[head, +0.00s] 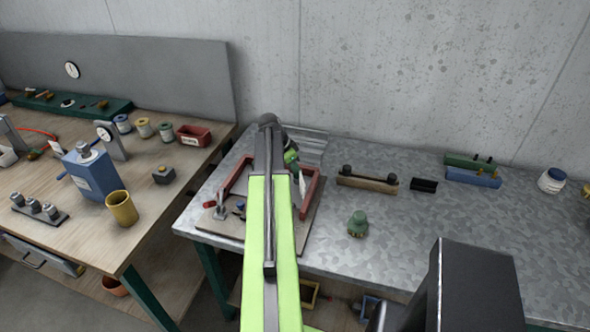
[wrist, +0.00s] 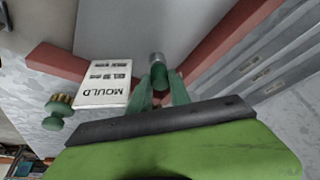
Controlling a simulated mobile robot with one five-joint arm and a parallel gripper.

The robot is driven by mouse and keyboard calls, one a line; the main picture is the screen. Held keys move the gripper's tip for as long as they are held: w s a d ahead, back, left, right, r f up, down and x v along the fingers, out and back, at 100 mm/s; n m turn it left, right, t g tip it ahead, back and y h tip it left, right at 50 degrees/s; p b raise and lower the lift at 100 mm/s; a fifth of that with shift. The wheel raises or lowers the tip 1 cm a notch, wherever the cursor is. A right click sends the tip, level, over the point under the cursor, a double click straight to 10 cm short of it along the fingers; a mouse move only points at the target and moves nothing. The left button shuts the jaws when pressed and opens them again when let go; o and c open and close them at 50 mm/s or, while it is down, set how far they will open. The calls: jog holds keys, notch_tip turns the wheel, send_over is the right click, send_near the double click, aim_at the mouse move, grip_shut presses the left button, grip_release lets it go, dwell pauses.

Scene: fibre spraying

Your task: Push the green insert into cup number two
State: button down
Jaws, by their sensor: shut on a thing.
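My gripper (wrist: 160,95) is shut on a small green part with a grey metal end (wrist: 157,60); I cannot tell for sure that it is the green insert. In the head view my arm hides most of my gripper, above the red-railed fixture. A green knob with a brass ribbed base (head: 357,222) stands apart on the metal bench; it also shows at the left of the wrist view (wrist: 58,112). No cup marked with a number two can be made out.
Red rails (head: 311,192) and a white MOULD card (wrist: 103,83) stand close around my gripper. A fixture board (head: 222,226) lies under them. A wooden block with dark knobs (head: 367,182) is to the right. A wooden table (head: 165,215) with a yellow cup (head: 122,209) is left.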

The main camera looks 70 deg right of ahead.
jog(key=shift+f, duration=0.25)
jog(key=c, duration=1.1)
grip_release()
jog(key=shift+r, duration=0.15)
jog(key=p+v, duration=1.6)
jog(key=v, duration=0.1)
jog(key=shift+a+r, duration=0.1)
jog(key=shift+a, duration=0.1)
